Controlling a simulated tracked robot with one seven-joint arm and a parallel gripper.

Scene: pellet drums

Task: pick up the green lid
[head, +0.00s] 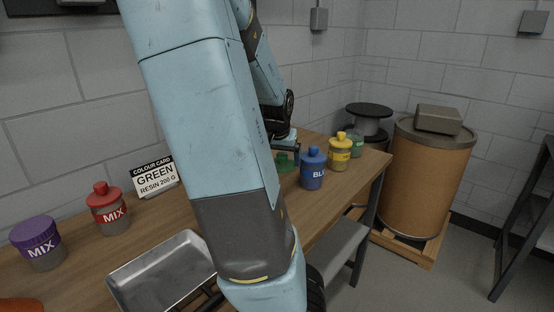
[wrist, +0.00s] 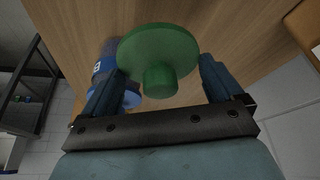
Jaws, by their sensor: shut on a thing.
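The green lid (wrist: 172,48) is a round disc with a knob, and the knob faces my wrist camera. My gripper (wrist: 160,82) has one finger on each side of the lid and is shut on it. In the head view a part of the green lid (head: 284,162) shows below my gripper (head: 288,146), just left of the blue jar; my arm hides the rest. A jar with a green label (head: 356,146) stands at the far end of the table, and no knob shows on its top.
The blue jar (head: 313,170) stands close to the right of my gripper, with the yellow jar (head: 339,154) behind it. A colour card (head: 155,177) reads GREEN. A metal tray (head: 120,273), a red jar (head: 108,212) and a purple jar (head: 40,246) are at left.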

